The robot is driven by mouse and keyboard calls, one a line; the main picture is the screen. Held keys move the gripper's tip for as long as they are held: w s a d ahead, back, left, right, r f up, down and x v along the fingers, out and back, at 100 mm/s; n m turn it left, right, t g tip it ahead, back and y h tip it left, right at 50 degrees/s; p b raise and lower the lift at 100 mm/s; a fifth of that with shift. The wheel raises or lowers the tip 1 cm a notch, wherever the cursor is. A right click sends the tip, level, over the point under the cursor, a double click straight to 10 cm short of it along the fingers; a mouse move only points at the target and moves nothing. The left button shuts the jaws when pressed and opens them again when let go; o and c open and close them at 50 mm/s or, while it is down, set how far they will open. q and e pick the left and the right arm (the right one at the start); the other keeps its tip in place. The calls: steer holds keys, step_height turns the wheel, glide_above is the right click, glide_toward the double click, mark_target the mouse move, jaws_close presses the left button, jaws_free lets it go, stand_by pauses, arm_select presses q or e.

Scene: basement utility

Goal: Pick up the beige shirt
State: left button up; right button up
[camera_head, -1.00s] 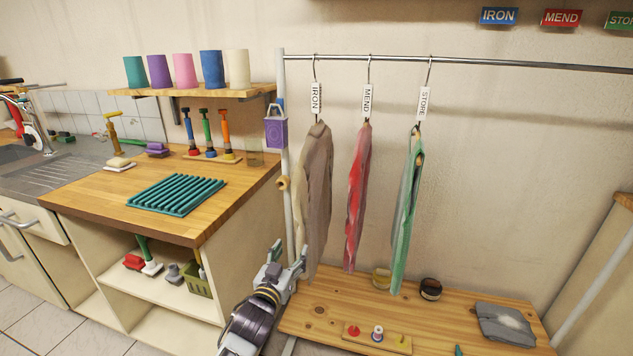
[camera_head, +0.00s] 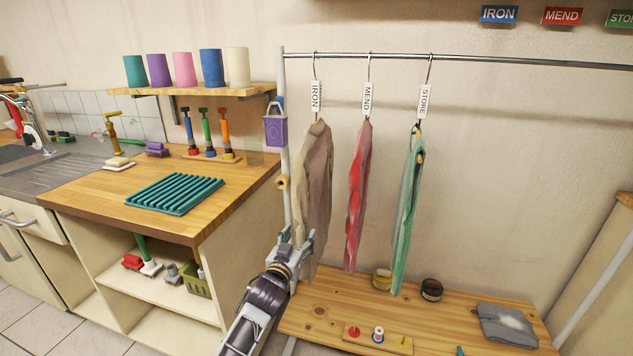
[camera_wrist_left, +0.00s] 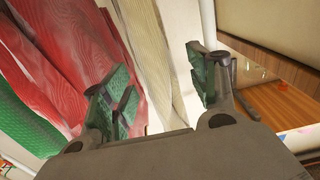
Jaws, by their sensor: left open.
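The beige shirt (camera_head: 317,185) hangs from the rail on a hanger tagged IRON, leftmost of three hanging garments. My left gripper (camera_head: 299,238) is at the shirt's lower left edge in the head view. In the left wrist view the beige shirt (camera_wrist_left: 150,60) hangs ahead, its lower part passing between the spread fingers of my left gripper (camera_wrist_left: 163,85). The jaws are open and nothing is clamped. The nearer finger hides part of the cloth. I cannot tell whether a finger touches it. My right gripper is in neither view.
A red shirt (camera_head: 357,200) tagged MEND and a green garment (camera_head: 406,215) tagged STORE hang to the right. Below is a wooden shelf (camera_head: 320,305) with jars, spools and a folded grey cloth (camera_head: 506,325).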

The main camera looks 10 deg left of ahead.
arm_select(q)
steer(key=shift+w, duration=0.7)
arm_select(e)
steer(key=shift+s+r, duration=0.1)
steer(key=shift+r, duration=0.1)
arm_select(q)
steer(key=shift+w, duration=0.1)
steer(key=shift+w+d+r, duration=0.1)
steer(key=shift+w, duration=0.25)
steer(key=shift+w+d+r+b, duration=0.1)
steer(key=shift+w+b, duration=0.3)
steer(key=shift+w, duration=0.45)
steer(key=shift+w+d+r+b, duration=0.1)
steer(key=shift+w+b, duration=0.3)
steer(key=shift+w, duration=0.9)
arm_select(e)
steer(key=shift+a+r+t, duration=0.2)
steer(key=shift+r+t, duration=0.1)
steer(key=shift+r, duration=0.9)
arm_select(q)
steer(key=shift+c, duration=0.4)
steer(key=c, duration=1.2)
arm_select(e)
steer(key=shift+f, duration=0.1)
